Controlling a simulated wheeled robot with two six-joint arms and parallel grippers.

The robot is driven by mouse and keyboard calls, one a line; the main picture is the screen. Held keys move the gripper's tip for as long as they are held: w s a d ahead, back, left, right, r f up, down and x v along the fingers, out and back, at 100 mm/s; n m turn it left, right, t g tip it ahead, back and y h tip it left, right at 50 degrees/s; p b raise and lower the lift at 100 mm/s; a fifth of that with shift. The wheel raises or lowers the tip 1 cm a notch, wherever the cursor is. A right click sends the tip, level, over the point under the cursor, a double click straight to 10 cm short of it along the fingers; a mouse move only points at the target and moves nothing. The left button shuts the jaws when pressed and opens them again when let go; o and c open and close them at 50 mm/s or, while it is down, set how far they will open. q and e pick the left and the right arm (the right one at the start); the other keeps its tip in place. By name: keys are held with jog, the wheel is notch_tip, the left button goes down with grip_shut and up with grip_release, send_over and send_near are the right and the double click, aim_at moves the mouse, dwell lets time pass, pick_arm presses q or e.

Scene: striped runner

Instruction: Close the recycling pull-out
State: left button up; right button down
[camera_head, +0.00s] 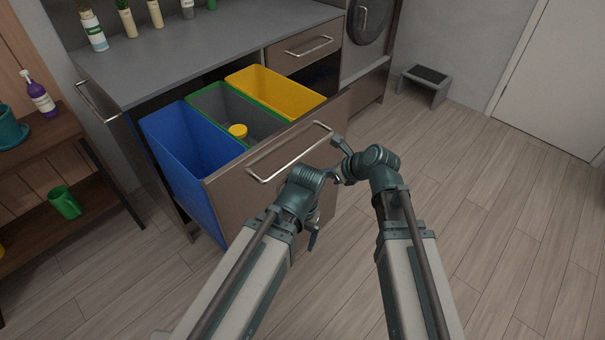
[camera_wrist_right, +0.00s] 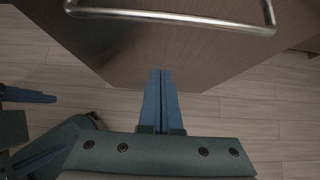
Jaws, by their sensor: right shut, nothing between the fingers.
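The recycling pull-out stands open, its brown front panel (camera_head: 225,192) well forward of the cabinet. It holds a blue bin (camera_head: 190,150), a green-rimmed grey bin (camera_head: 213,101) and a yellow bin (camera_head: 290,92). Its metal bar handle (camera_head: 290,160) also shows in the right wrist view (camera_wrist_right: 170,17). My right gripper (camera_head: 338,143) is shut and empty near the handle's right end. In the wrist view its fingertips (camera_wrist_right: 160,72) point at the panel, apart from the bar; contact with the panel is unclear. My left gripper (camera_head: 313,240) is low before the panel, fingers apart in the wrist view (camera_wrist_right: 52,122).
A yellow-lidded item (camera_head: 238,131) sits in the grey bin. Bottles and pots stand on the grey counter (camera_head: 190,52). A wooden shelf (camera_head: 45,140) with a green mug (camera_head: 64,203) is at left. A grey step stool (camera_head: 424,86) stands behind; the floor at right is clear.

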aim_at(289, 172)
jog(key=shift+w+a+r+b+x, duration=0.3)
jog(key=shift+b+x, duration=0.8)
jog(key=shift+x, duration=1)
jog(key=shift+w+a+r+b+x, duration=0.1)
jog(key=shift+a+r+b+x, duration=0.2)
jog(key=shift+b+x, duration=1.35)
jog(key=shift+w+a+r+b+x, duration=0.2)
jog(key=shift+r+b+x, duration=0.3)
jog(key=shift+x, duration=2.1)
jog(key=shift+f, duration=0.1)
